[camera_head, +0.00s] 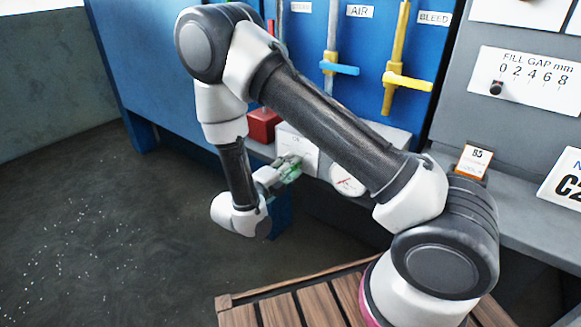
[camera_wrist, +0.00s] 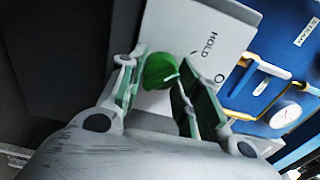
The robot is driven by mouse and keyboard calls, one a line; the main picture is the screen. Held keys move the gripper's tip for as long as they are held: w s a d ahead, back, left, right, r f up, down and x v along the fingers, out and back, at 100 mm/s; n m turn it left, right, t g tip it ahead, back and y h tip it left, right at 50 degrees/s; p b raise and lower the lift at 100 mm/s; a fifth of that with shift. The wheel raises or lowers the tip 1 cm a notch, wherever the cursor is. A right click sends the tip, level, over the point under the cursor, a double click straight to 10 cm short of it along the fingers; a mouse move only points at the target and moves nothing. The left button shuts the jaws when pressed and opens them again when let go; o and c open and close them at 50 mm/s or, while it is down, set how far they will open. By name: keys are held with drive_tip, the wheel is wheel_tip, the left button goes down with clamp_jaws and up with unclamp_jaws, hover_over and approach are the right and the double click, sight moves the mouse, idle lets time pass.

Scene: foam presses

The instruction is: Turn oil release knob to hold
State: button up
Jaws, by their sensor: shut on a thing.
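The oil release knob (camera_wrist: 160,71) is green and round and sits on a light grey panel (camera_wrist: 205,22) in the wrist view. The word HOLD is printed on the panel beside the knob; other lettering is partly hidden by a finger. My gripper (camera_wrist: 157,86) has its fingers on either side of the knob and is shut on it. In the head view my gripper (camera_head: 290,168) reaches the front of the grey box (camera_head: 312,153), and its fingers hide the knob there. I cannot tell exactly which way the knob points.
A round gauge (camera_head: 347,180) is right of the knob. A red box (camera_head: 263,125) stands left on the ledge. Blue (camera_head: 342,68) and yellow (camera_head: 407,81) valve handles stick out above.

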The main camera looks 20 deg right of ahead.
drive_tip(key=o, duration=1)
drive_tip(key=shift+a, duration=0.15)
drive_tip(key=v, duration=1.2)
